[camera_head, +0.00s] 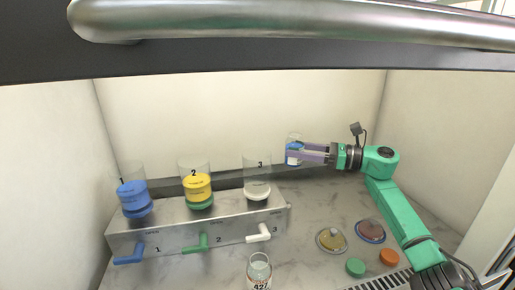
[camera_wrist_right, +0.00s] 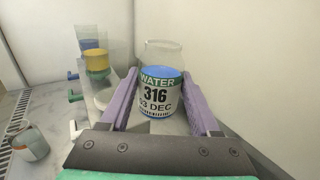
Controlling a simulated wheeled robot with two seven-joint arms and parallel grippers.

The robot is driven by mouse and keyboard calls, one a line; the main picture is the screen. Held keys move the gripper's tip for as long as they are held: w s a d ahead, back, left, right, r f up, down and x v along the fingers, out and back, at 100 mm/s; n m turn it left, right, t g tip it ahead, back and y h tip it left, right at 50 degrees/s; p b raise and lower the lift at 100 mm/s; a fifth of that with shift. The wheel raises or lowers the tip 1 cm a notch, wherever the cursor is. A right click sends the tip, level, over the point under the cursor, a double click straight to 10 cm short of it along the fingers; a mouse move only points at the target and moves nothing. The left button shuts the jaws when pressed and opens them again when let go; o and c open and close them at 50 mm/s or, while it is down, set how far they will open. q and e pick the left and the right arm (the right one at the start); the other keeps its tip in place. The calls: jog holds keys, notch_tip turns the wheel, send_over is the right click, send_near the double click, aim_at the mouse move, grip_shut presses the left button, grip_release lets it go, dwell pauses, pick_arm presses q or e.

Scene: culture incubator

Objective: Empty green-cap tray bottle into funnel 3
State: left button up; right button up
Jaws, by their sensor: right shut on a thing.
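My right gripper (camera_head: 305,152) is shut on an uncapped clear bottle (camera_head: 293,143). In the right wrist view the held bottle (camera_wrist_right: 160,90) is upright between the purple fingers, with blue contents and a label reading WATER 316. It is held behind and to the right of funnel 3 (camera_head: 257,178), a clear cup with a white base on the metal manifold (camera_head: 180,239). A green cap (camera_head: 355,267) and an orange cap (camera_head: 389,257) lie on the worktop. I cannot tell which cap belongs to the held bottle. My left gripper is not in view.
Funnel 1 (camera_head: 133,195) shows blue and funnel 2 (camera_head: 196,186) yellow. A second open bottle (camera_head: 260,271) stands in front of the manifold. Two dishes (camera_head: 331,240) (camera_head: 370,230) lie to the right. A metal bar (camera_head: 300,22) crosses the top of the head view.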

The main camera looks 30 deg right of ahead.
aim_at(298, 144)
jog(key=shift+w+a+r+y, duration=0.15)
jog(key=shift+a+y, duration=0.1)
jog(key=shift+y, duration=0.05)
jog(key=shift+a+r, duration=0.2)
jog(key=shift+a, duration=0.15)
jog(key=shift+r+n+g+p, duration=0.15)
jog(key=shift+n+g+p, duration=0.25)
jog(key=shift+p, duration=0.1)
jog(key=shift+s+a+r+n+g+h+p, duration=0.25)
jog(key=shift+a+n+h+p, duration=0.25)
jog(key=shift+p, duration=0.25)
jog(key=shift+w+a+r+n+h+p, duration=0.1)
jog(key=shift+a+r+n+h+p, duration=0.25)
jog(key=shift+p, duration=0.5)
jog(key=shift+n+g, duration=0.25)
jog(key=shift+g, duration=0.1)
pick_arm(q)
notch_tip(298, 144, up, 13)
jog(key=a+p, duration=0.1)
jog(key=p, duration=0.8)
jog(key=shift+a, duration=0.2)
pick_arm(e)
notch_tip(298, 144, up, 6)
jog(key=a+n+g+h, duration=0.1)
jog(key=a+n+h, duration=0.1)
jog(key=h, duration=0.1)
jog(key=shift+a+f, duration=0.25)
jog(key=shift+a, duration=0.1)
